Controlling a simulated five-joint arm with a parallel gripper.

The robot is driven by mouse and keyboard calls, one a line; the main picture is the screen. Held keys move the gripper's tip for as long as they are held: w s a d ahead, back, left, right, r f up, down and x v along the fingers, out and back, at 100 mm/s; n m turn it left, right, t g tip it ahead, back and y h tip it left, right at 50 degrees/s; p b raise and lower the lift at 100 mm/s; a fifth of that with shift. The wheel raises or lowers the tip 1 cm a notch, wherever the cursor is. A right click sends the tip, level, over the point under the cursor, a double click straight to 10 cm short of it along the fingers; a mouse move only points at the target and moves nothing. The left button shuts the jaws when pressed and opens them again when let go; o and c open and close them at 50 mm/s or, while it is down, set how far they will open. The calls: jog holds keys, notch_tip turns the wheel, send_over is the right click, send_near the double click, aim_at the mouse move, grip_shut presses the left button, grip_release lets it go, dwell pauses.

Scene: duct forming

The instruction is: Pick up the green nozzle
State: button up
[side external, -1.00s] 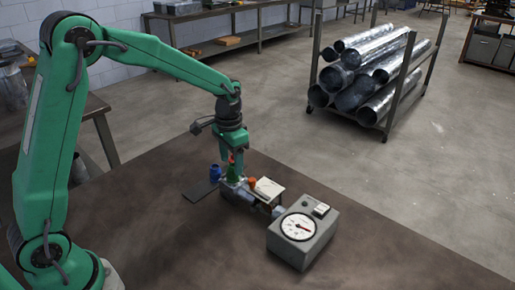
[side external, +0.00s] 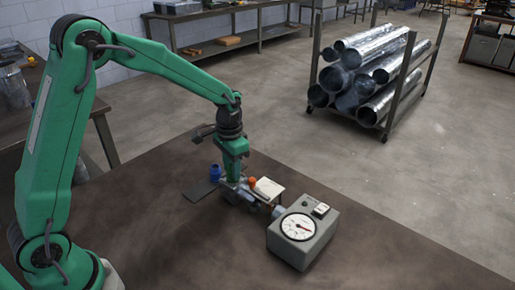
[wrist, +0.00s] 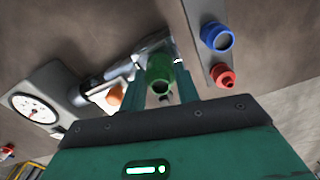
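The green nozzle (wrist: 160,75) stands between my gripper's two fingers in the wrist view, its round open end facing the camera. My gripper (wrist: 159,68) is open, with a finger on each side of the nozzle and narrow gaps showing. In the side view my gripper (side external: 233,178) points down at the work, and it mostly hides the green nozzle there.
A blue nozzle (wrist: 217,37) and a red nozzle (wrist: 224,77) stand close by on a grey strip. An orange part (wrist: 117,93) and a gauge box (side external: 303,236) are on the other side. The front of the table (side external: 170,250) is clear.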

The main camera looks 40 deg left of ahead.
jog(key=shift+c, duration=0.4)
jog(key=shift+r, duration=0.15)
jog(key=shift+r, duration=0.55)
jog(key=r, duration=0.3)
jog(key=shift+s+d+r, duration=0.15)
jog(key=shift+s+d, duration=0.05)
jog(key=shift+d, duration=0.15)
jog(key=s+d+r, duration=0.5)
jog(key=d+r, duration=0.1)
jog(key=d, duration=0.3)
jog(key=shift+s+r, duration=0.15)
jog(key=shift+s, duration=0.2)
